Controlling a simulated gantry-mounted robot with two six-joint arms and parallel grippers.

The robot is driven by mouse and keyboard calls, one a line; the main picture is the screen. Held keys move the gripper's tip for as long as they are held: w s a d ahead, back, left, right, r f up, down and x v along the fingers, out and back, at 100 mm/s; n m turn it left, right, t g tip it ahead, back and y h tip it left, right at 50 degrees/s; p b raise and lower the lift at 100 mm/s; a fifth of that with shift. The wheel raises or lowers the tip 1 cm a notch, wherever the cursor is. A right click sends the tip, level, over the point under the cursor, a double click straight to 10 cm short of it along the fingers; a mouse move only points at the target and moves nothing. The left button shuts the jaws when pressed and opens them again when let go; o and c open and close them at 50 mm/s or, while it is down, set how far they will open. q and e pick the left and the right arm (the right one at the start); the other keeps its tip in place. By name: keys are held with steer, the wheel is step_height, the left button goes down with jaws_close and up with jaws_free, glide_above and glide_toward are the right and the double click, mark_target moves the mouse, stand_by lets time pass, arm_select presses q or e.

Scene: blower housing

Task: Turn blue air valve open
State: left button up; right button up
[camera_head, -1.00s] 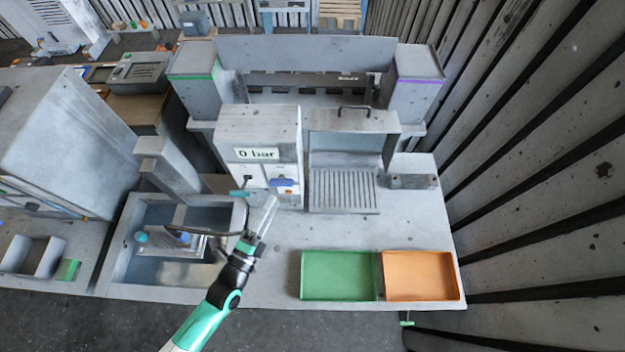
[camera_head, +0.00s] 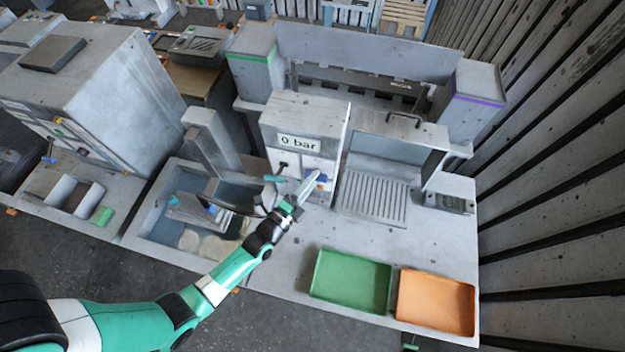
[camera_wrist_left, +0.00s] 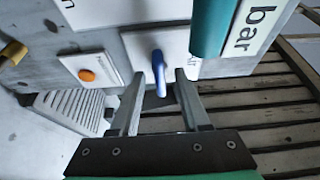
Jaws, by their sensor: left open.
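The blue air valve (camera_head: 322,179) is a small handle on the front of a grey box (camera_head: 300,115) whose display reads "0 bar". In the left wrist view the blue valve handle (camera_wrist_left: 160,72) points toward the fingers, on a pale plate. My left gripper (camera_head: 308,185) is right at the valve in the head view, its fingers partly covering it. In the left wrist view my left gripper (camera_wrist_left: 159,76) is open, with the blue handle showing between its fingertips. I cannot tell whether they touch it. My right gripper does not show.
A teal handle (camera_head: 274,179) sticks out left of the valve. An orange button (camera_wrist_left: 87,75) is on the panel. A ribbed tray (camera_head: 375,195) stands right of the box. Green (camera_head: 350,280) and orange (camera_head: 435,300) trays lie in front. A basin (camera_head: 160,235) is to the left.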

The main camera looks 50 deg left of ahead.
arm_select(q)
steer(key=shift+w, duration=0.15)
jaws_close()
stand_by(0.4)
steer(key=shift+w+d+f+n+t+y+b, duration=0.15)
steer(key=shift+n+y+b, duration=1.55)
steer(key=shift+n, duration=2)
steer(key=shift+s+f+n+t+y+b, duration=0.1)
steer(key=shift+n+t+y+b, duration=0.15)
steer(key=shift+n+y+b, duration=1.9)
steer(key=shift+w+d+f+n+t+y+b, duration=0.15)
steer(key=shift+n+y+b, duration=0.4)
steer(key=shift+n+b, duration=3.1)
steer(key=n+p, duration=0.3)
steer(key=shift+r+n, duration=0.15)
steer(key=shift+n, duration=0.25)
